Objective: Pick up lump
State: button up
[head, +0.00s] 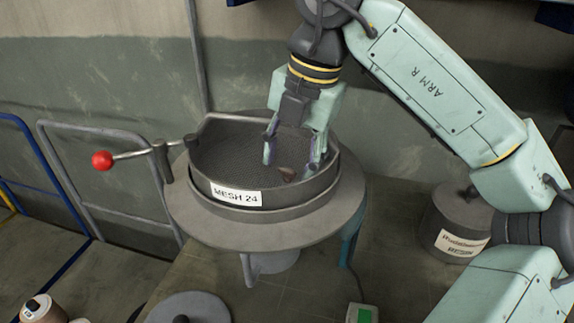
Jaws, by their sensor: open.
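A small brown lump (288,174) lies on the mesh inside the round grey sieve (215,180) labelled "MESH 24", toward its right side. My gripper (292,168) reaches down into the sieve from above, with its fingers pointing at the mesh. The fingers are open, one to the left of the lump and one to the right. The lump is partly hidden by the fingers, and I cannot tell whether either finger touches it.
The sieve sits on a round grey stand (255,234). A lever with a red ball knob (102,161) sticks out on the left. A lidded resin drum (457,218) stands at right. A grey lid (190,308) is at the bottom.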

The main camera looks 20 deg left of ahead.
aim_at(289, 170)
jog(key=shift+f, duration=0.45)
jog(key=shift+a, duration=0.1)
jog(key=c, duration=0.9)
jog(key=v, duration=0.3)
jog(key=a+b+v, duration=0.1)
jog(key=v, duration=0.2)
jog(key=a+b+v, duration=0.1)
jog(key=v, duration=0.2)
jog(key=shift+w+r, duration=0.1)
jog(key=shift+r, duration=0.45)
